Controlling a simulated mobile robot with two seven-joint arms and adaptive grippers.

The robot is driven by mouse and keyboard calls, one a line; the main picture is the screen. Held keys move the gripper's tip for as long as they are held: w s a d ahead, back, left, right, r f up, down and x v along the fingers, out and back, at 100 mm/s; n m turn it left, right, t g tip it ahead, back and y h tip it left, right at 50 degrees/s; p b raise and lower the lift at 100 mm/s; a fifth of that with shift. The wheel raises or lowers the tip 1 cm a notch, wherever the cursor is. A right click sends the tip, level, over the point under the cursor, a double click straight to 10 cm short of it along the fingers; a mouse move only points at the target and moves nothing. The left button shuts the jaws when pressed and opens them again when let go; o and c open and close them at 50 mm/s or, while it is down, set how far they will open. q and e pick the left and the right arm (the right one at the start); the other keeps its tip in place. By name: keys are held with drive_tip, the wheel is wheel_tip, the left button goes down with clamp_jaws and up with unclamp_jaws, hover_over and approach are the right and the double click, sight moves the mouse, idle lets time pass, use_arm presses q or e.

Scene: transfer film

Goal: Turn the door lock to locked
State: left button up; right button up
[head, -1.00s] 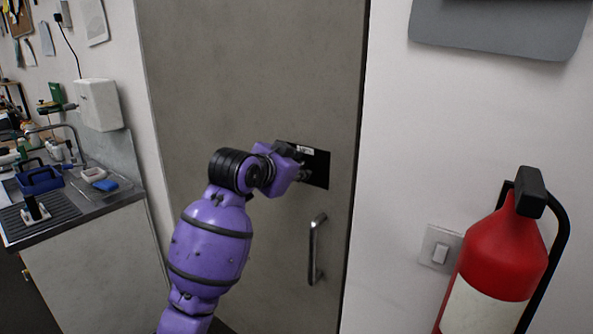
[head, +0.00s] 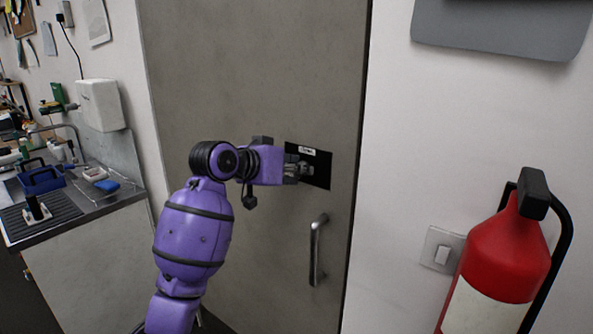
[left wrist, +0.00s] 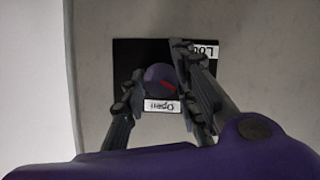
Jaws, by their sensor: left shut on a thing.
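The door lock is a dark round knob (left wrist: 160,80) with a red mark, on a black plate (head: 322,168) fixed to the grey door (head: 250,70). In the left wrist view the plate carries a white "Open" label (left wrist: 162,106) and a second, partly hidden label (left wrist: 208,50) starting "Lo". The red mark slants between the two labels. My left gripper (head: 303,170) is at the plate, its fingers on either side of the knob and shut on it. The fingers hide part of the knob and plate. My right gripper is not in view.
A metal door handle (head: 317,250) sticks out below the plate. A red fire extinguisher (head: 503,255) and a light switch (head: 441,253) are on the wall at right. A sink counter (head: 80,205) stands at left. The door front left of my arm is clear.

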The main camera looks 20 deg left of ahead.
use_arm(q)
drive_tip(key=shift+d+r, duration=0.25)
clamp_jaws()
drive_tip(key=o, duration=0.8)
unclamp_jaws()
drive_tip(key=shift+o, duration=0.9)
drive_tip(key=shift+s+d, duration=0.1)
drive_tip(key=v, duration=1.2)
